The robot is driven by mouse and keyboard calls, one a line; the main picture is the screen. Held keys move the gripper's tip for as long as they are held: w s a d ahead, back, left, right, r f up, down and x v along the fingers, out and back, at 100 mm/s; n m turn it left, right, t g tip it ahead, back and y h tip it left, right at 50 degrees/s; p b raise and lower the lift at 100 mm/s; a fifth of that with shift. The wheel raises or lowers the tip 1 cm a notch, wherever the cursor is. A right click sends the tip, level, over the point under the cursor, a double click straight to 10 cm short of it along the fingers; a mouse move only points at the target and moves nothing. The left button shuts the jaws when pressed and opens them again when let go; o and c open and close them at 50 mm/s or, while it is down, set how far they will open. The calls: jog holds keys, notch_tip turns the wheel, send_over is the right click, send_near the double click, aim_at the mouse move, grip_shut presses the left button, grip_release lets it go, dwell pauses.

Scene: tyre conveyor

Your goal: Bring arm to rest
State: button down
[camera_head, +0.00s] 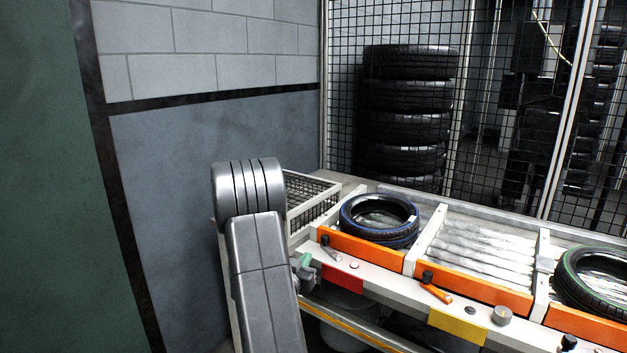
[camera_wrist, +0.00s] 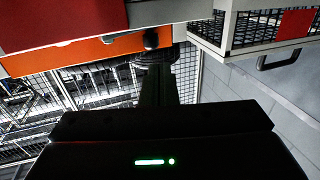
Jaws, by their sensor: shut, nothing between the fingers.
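My arm (camera_head: 262,270) rises grey from the bottom of the head view and bends at a rounded joint (camera_head: 248,188), left of the conveyor. My gripper (camera_wrist: 160,72) shows in the wrist view as a dark, narrow shape pointing away from the camera. Its fingers are together and hold nothing. In the head view my gripper cannot be made out clearly; the arm hides part of that area. The gripper appears close to the conveyor's front side, but I cannot tell the exact gap.
The conveyor has orange-fronted bays (camera_head: 362,250). A blue-ringed tyre (camera_head: 378,236) and a green-ringed tyre (camera_head: 568,284) lie in two bays; the middle bay is empty. Small items lie on the front ledge (camera_head: 385,284). A wire basket (camera_head: 312,205) stands beside the arm. Mesh fencing and stacked tyres (camera_head: 405,125) stand behind.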

jog(key=v, duration=1)
jog(key=shift+s+b, duration=0.4)
jog(key=shift+b, duration=0.05)
